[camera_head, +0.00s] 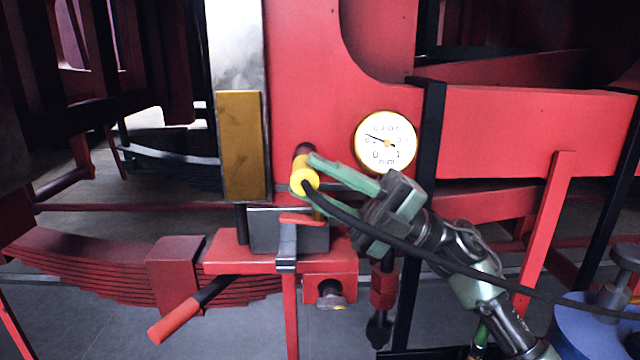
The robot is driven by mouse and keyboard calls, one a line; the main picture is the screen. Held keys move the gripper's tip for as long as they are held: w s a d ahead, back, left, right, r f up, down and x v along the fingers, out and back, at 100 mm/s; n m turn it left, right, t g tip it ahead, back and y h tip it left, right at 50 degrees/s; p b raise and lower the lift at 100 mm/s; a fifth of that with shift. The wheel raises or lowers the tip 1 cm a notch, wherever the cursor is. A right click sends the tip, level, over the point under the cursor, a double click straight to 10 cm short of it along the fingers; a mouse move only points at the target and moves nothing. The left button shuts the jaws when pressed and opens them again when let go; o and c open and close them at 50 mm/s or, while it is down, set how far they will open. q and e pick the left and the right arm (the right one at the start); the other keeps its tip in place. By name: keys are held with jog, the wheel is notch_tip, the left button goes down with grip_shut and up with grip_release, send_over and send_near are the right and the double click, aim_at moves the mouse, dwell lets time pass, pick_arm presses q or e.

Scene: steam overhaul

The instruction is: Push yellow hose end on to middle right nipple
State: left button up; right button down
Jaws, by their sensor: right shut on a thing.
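The yellow hose end (302,182) is near the middle of the head view, in front of the red frame. My right gripper (314,184) reaches in from the lower right, its green fingers shut on the hose end. A black hose (425,256) runs from the hose end to the right edge. A short dark red round stub (302,151) shows just above and behind the hose end. I cannot tell whether it is the middle right nipple, or whether it touches the hose end. My left gripper is not in view.
A round dial gauge (386,142) is right of the hose end. Below are a grey block (262,232) and a red bracket (228,258) with a red-handled lever (176,320). A black upright (428,130) stands right of the gauge. A blue object (590,325) is at lower right.

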jog(key=shift+w+d+r, duration=0.15)
jog(key=shift+w, duration=0.25)
jog(key=shift+w, duration=0.25)
jog(key=shift+r, duration=0.1)
